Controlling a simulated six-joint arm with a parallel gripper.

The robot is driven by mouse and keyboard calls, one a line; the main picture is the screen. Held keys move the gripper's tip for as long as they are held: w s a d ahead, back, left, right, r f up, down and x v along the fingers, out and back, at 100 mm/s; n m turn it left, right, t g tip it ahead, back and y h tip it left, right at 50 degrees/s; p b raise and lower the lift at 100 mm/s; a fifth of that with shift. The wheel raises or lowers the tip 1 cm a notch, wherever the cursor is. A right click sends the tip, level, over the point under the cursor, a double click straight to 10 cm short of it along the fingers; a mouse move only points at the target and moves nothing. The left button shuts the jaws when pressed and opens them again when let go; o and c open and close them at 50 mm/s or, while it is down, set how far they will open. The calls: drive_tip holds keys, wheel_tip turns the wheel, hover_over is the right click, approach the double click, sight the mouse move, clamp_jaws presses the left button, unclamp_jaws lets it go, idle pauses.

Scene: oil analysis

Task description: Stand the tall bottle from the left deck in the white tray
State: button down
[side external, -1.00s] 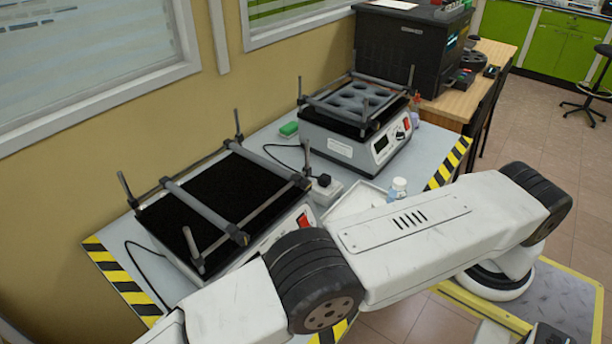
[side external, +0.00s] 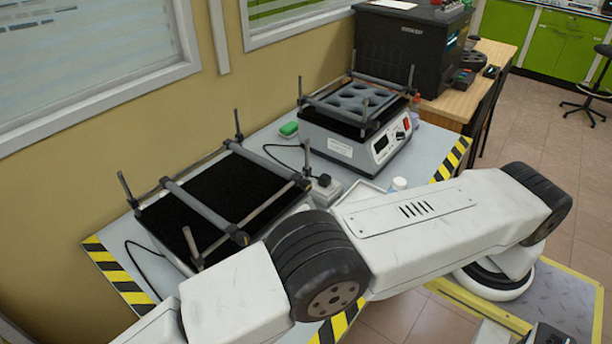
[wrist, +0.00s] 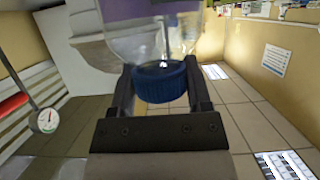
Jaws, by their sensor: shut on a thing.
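The two black fingers sit on either side of the cap. The bottle's far end runs out of the picture. In the side view my gripper and the held bottle are out of sight. The white tray (side external: 357,193) lies on the grey table, mostly hidden behind my arm. A small white-capped bottle (side external: 398,184) shows at the tray's right end; whether it stands inside cannot be told.
The left deck, a black-topped shaker (side external: 215,205) with raised bars and corner posts, stands left of the tray. A second shaker (side external: 355,135) with round holes stands behind. A dial gauge (wrist: 47,121) shows in the wrist view.

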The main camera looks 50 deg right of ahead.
drive_tip(key=s+d+r, duration=0.7)
drive_tip(key=d+r, duration=0.3)
drive_tip(key=d, duration=0.2)
drive_tip(key=shift+r, duration=0.15)
idle(0.4)
idle(0.6)
